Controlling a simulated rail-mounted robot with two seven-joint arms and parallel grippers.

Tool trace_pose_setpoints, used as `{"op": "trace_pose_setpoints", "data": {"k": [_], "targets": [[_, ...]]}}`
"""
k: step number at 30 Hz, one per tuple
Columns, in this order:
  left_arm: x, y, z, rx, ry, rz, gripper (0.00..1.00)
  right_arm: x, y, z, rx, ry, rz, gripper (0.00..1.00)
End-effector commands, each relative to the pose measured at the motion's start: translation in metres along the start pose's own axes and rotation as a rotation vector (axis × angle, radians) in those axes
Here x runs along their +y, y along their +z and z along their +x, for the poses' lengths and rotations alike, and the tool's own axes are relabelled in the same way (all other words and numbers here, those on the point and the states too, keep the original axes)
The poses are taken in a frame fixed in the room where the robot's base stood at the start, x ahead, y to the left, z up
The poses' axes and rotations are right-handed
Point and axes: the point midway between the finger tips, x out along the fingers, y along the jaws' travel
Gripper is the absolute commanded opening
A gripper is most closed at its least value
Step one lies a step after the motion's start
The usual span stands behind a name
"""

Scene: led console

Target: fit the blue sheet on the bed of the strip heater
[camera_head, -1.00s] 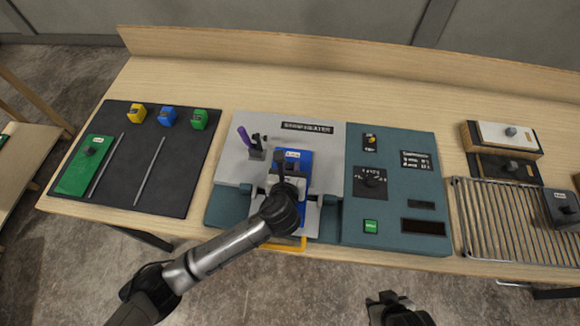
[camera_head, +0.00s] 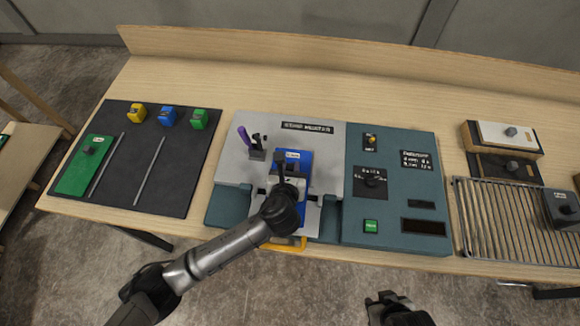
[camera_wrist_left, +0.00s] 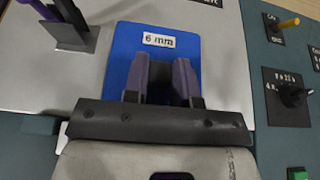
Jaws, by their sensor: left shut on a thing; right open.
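The blue sheet (camera_head: 299,161), labelled 6 mm, lies over the grey bed of the strip heater (camera_head: 327,140). It also shows in the left wrist view (camera_wrist_left: 125,45), where it looks flat over the bed. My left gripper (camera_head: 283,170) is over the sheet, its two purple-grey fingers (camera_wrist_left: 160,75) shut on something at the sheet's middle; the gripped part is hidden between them. The sheet's near part is hidden by the gripper. I cannot tell whether the sheet touches the bed. My right gripper (camera_head: 388,298) is open and empty, low in front of the table.
A purple-handled clamp (camera_head: 250,143) stands just left of the sheet. A teal control panel (camera_head: 405,165) with knobs is at the right. A dark mat (camera_head: 195,165) holds a green sheet (camera_head: 82,170) and several coloured blocks. A wire rack (camera_head: 490,215) is at far right.

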Motion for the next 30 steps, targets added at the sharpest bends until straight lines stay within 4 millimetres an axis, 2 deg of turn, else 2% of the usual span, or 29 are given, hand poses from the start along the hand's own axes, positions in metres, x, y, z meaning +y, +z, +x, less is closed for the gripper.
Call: {"op": "trace_pose_setpoints", "data": {"k": [30], "targets": [[0.0, -0.011, 0.004, -0.001, -0.001, 0.0, 0.0, -0.001, 0.0, 0.001, 0.0, -0.002, 0.002, 0.43]]}}
